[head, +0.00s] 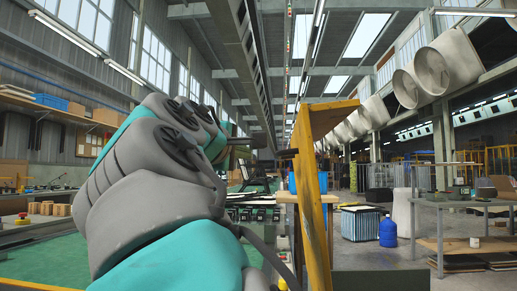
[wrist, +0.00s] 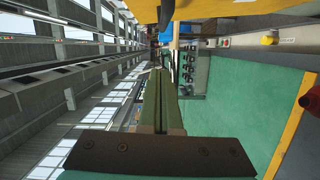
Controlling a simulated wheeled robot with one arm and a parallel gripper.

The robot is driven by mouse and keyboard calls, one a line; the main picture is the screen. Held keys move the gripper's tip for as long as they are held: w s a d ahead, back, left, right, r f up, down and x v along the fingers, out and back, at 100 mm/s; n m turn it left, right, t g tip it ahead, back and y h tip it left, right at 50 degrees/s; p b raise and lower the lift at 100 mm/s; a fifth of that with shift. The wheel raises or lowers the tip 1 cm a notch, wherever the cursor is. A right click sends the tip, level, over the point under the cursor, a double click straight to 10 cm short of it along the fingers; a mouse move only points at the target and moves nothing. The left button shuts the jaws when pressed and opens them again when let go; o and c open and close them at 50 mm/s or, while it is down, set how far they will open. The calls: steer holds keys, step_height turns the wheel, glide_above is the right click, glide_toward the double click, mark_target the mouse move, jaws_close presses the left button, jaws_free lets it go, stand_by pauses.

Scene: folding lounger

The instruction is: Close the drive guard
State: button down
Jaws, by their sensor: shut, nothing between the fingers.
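The drive guard appears to be the yellow panel (head: 316,200), standing upright and edge-on just right of my arm in the head view. A short dark stub (head: 287,154) shows at its left side; I cannot tell whether it belongs to the panel. A yellow surface, likely the same panel, crosses the top of the wrist view (wrist: 240,9). My gripper (wrist: 160,74) is shut and empty, its green fingers pointing towards that yellow surface. I cannot tell whether they touch it. In the head view my arm hides most of the gripper and what lies behind it.
A blue bottle (head: 388,232) and a striped crate (head: 361,223) stand on the floor to the right. A grey workbench (head: 455,244) is at far right. A bench with a red button (head: 22,218) is at left.

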steer(key=d, duration=0.1)
steer(key=w+d, duration=0.1)
steer(key=d, duration=0.1)
steer(key=w+d, duration=0.1)
steer(key=shift+d+f, duration=0.2)
steer(key=shift+d, duration=0.1)
stand_by(0.5)
